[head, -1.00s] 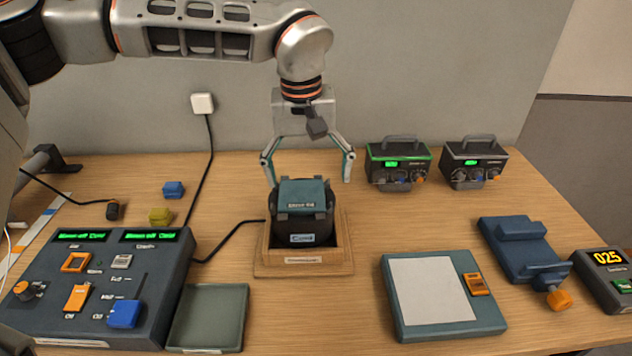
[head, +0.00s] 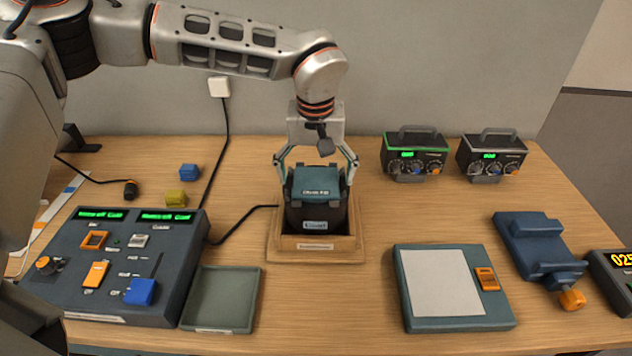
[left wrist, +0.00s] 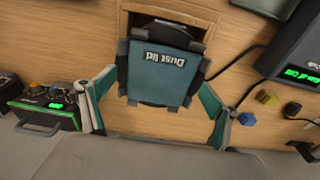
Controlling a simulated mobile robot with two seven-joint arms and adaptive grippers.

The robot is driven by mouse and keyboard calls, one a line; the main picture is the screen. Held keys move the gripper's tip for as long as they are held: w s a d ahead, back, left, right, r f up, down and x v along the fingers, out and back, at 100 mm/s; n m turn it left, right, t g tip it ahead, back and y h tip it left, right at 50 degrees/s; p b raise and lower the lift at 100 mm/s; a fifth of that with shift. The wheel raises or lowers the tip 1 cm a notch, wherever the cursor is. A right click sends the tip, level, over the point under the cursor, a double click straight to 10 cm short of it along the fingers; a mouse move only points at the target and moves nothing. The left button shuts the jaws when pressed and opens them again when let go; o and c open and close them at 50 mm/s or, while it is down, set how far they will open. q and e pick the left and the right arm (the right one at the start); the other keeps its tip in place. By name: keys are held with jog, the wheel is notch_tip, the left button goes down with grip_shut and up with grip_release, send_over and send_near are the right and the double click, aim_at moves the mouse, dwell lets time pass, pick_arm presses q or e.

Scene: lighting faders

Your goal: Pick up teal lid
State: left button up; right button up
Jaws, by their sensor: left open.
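The teal lid (head: 316,181) lies on top of a dark rounded device (head: 313,213) that sits in a wooden tray (head: 291,246) in the head view. In the left wrist view the lid (left wrist: 158,74) reads "Dust lid" upside down. My left gripper (head: 316,178) comes down from above, its fingers spread on either side of the lid. In the left wrist view the fingers (left wrist: 158,113) stand open around the lid, and nothing is held. Whether a finger touches it, I cannot tell. My right gripper is out of view.
A fader console (head: 115,262) and an empty green tray (head: 222,300) are at left. A flat teal pad (head: 405,290) and a blue clamp-like fixture (head: 530,242) are at right. Two black boxes with handles (head: 414,155) stand behind. A black cable (head: 236,219) runs left from the wooden tray.

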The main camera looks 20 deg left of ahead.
pick_arm(q)
jog(key=c, duration=1.2)
jog(key=shift+r, duration=0.1)
jog(key=shift+c, duration=0.2)
jog(key=shift+r, duration=0.1)
